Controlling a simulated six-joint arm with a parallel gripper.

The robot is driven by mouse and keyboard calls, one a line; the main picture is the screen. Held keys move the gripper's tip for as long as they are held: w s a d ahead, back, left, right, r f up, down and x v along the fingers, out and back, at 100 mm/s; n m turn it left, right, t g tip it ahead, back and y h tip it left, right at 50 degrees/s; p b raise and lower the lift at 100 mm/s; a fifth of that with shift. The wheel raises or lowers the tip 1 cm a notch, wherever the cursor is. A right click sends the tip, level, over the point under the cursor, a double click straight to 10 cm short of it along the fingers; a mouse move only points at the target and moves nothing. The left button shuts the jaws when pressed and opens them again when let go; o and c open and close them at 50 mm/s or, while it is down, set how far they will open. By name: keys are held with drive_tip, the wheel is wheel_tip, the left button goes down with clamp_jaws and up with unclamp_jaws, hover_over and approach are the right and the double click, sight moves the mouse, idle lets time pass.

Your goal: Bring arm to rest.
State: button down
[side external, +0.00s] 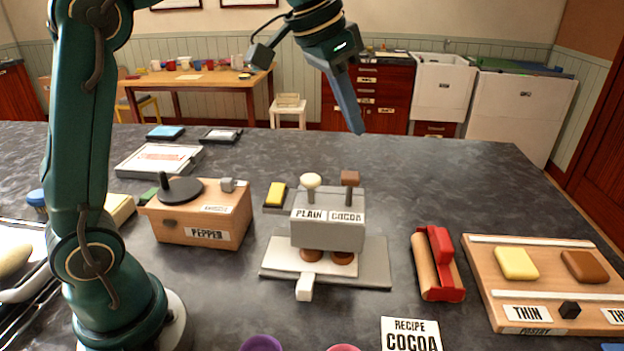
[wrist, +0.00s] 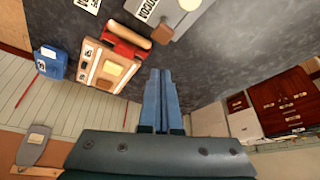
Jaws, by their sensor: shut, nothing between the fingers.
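My gripper (side external: 357,128) has long blue-grey fingers and hangs in the air above the far part of the dark counter (side external: 440,160), pointing down. Its fingers are shut together with nothing between them. They also show pressed side by side in the wrist view (wrist: 160,72). My gripper is apart from every object on the counter. The arm rises at the left and reaches across the top of the side view.
A grey plain/cocoa dispenser (side external: 328,234) stands mid-counter. A wooden pepper box (side external: 190,232) is to its left. A red roller (side external: 440,255) and a wooden pastry board (side external: 545,300) are to its right. The counter's far right is clear.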

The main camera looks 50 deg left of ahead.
drive_tip(key=s+r+t, duration=0.1)
drive_tip(key=s, duration=1)
drive_tip(key=s+f+n+y, duration=0.1)
drive_tip(key=s+f+n, duration=0.2)
drive_tip(key=s+f, duration=0.5)
wheel_tip(320, 180, down, 2)
drive_tip(key=shift+f, duration=0.1)
